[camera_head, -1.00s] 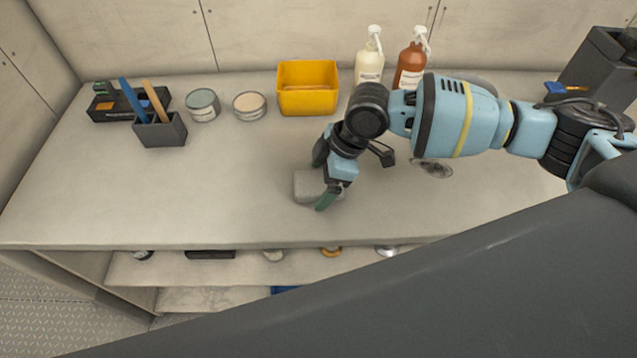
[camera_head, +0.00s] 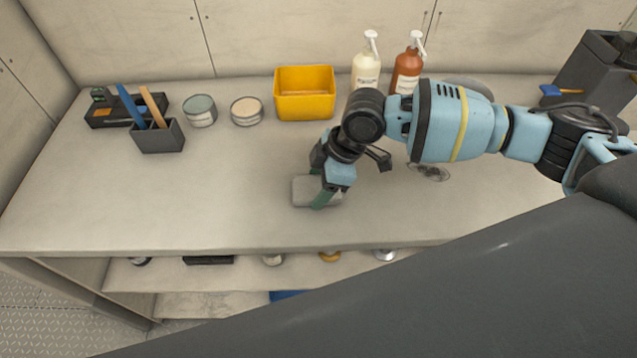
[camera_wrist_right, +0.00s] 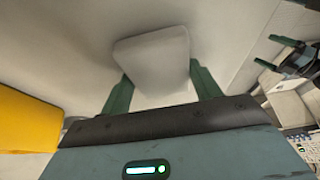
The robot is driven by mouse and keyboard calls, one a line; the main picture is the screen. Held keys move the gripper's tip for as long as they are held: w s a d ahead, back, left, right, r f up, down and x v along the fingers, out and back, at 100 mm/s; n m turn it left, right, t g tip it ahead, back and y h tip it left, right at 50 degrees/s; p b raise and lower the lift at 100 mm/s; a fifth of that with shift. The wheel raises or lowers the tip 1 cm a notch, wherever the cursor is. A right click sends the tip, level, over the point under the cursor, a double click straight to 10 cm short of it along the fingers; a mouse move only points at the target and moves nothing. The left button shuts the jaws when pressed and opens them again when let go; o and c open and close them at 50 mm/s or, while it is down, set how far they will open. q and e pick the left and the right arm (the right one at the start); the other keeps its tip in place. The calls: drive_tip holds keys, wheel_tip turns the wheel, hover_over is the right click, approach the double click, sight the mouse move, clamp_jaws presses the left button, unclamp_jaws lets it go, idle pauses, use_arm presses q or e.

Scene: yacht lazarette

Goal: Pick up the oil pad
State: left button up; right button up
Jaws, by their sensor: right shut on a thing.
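The oil pad (camera_head: 304,190) is a light grey, rounded block on the bench top, left of the middle of the head view. My right gripper (camera_head: 320,192) reaches down over it from the right. In the right wrist view the pad (camera_wrist_right: 152,58) sits between the two green fingers of the right gripper (camera_wrist_right: 160,85), which is shut on it. The gripper hides part of the pad in the head view. I cannot tell whether the pad touches the bench. My left gripper is not in the head view.
A yellow bin (camera_head: 305,108), two round tins, a dark holder (camera_head: 158,137) with brushes and a black tray stand along the back left. Two pump bottles (camera_head: 407,72) stand behind my arm. The bench (camera_head: 200,205) is clear to the left. A shelf with small items lies below.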

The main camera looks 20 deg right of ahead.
sight(312, 188)
drive_tip(key=r, duration=0.3)
drive_tip(key=shift+s+d+r, duration=0.2)
drive_tip(key=shift+s+r, duration=0.05)
drive_tip(key=shift+r, duration=0.15)
drive_tip(key=s+d, duration=0.2)
drive_tip(key=s, duration=0.2)
drive_tip(key=s+d+r, duration=0.1)
drive_tip(key=s+d, duration=0.2)
drive_tip(key=s, duration=0.1)
drive_tip(key=s+d, duration=0.3)
drive_tip(key=s, duration=0.2)
drive_tip(key=shift+d+r, duration=0.2)
